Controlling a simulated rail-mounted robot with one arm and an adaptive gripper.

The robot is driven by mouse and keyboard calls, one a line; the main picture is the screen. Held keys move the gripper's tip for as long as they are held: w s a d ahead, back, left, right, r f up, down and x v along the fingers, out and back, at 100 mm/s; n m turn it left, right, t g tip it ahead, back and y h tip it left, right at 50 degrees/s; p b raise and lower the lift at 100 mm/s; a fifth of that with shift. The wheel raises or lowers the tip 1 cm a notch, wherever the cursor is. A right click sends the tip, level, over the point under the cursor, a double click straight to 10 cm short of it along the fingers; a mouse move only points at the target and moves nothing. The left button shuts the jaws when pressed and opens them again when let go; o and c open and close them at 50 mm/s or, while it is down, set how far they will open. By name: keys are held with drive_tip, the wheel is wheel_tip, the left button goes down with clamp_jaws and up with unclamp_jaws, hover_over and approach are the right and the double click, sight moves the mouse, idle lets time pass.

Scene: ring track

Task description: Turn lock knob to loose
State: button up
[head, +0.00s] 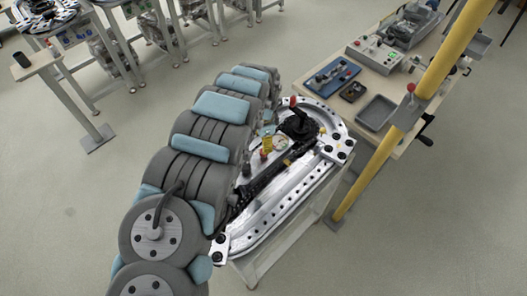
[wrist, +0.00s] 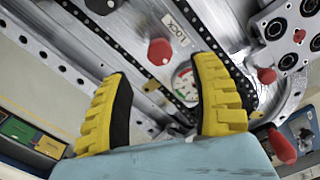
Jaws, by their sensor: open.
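A round red knob (wrist: 160,51) sits beside a plate marked LOCK (wrist: 175,29) on the metal track in the wrist view. My gripper (wrist: 162,78) is open, with its two yellow ribbed fingers apart. The red knob appears just beyond the fingertips, between them in the picture, with no visible contact. A round dial (wrist: 185,82) with red, green and white marks lies close to the right finger. In the head view my gripper (head: 266,147) is small and partly behind my arm, over the oval ring track (head: 287,195); the lock knob cannot be made out there.
A chain (wrist: 120,50) runs along the track. A yellow post (head: 400,120) and a tool table (head: 385,85) stand to the right.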

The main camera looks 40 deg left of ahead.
drive_tip(key=shift+f, duration=3.6)
clamp_jaws()
